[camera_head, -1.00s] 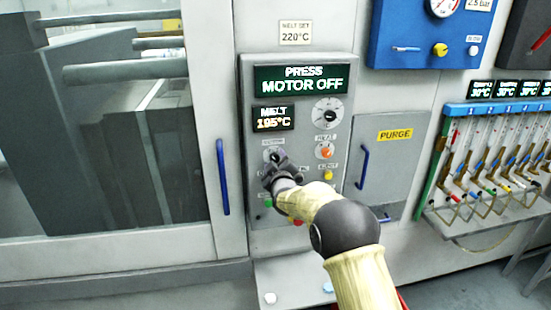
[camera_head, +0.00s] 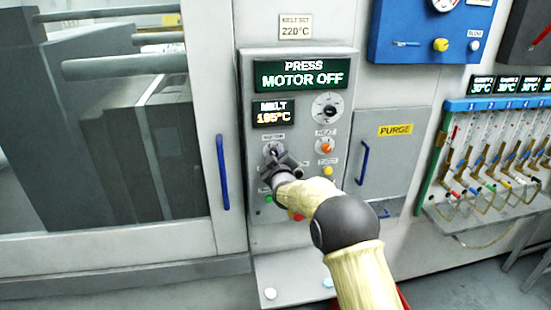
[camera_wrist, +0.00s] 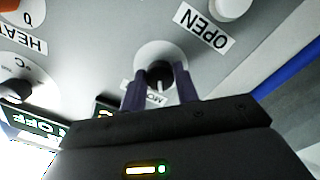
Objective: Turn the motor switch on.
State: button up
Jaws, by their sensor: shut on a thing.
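The motor switch (camera_head: 271,150) is a small dark knob on a pale round dial, under the MOTOR label on the grey control panel. My gripper (camera_head: 279,158) is at this knob and covers its lower right part in the head view. In the wrist view the dark knob (camera_wrist: 158,72) sits between the two fingers of my gripper (camera_wrist: 160,86), which are shut on it. A white mark shows on the knob's near side. The green display (camera_head: 304,75) reads PRESS MOTOR OFF.
An orange HEAT knob (camera_head: 325,146) and a yellow button (camera_head: 328,170) are close to the right. Green and red buttons lie below, partly behind my arm. A blue door handle (camera_head: 222,172) stands left of the panel; another (camera_head: 363,163) is on the PURGE door.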

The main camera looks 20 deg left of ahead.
jog(key=shift+f+b, duration=0.1)
jog(key=shift+b, duration=0.2)
jog(key=shift+r+m+g+b, duration=0.1)
jog(key=shift+m+g+b, duration=0.1)
jog(key=shift+m+b, duration=2.85)
jog(key=shift+r+m+g+b, duration=0.1)
jog(key=shift+m+g+b, duration=0.1)
jog(key=shift+m+b, duration=2.85)
jog(key=shift+m+p, duration=0.6)
jog(key=o, duration=1)
jog(key=shift+c, duration=0.2)
jog(key=shift+s+d, duration=0.1)
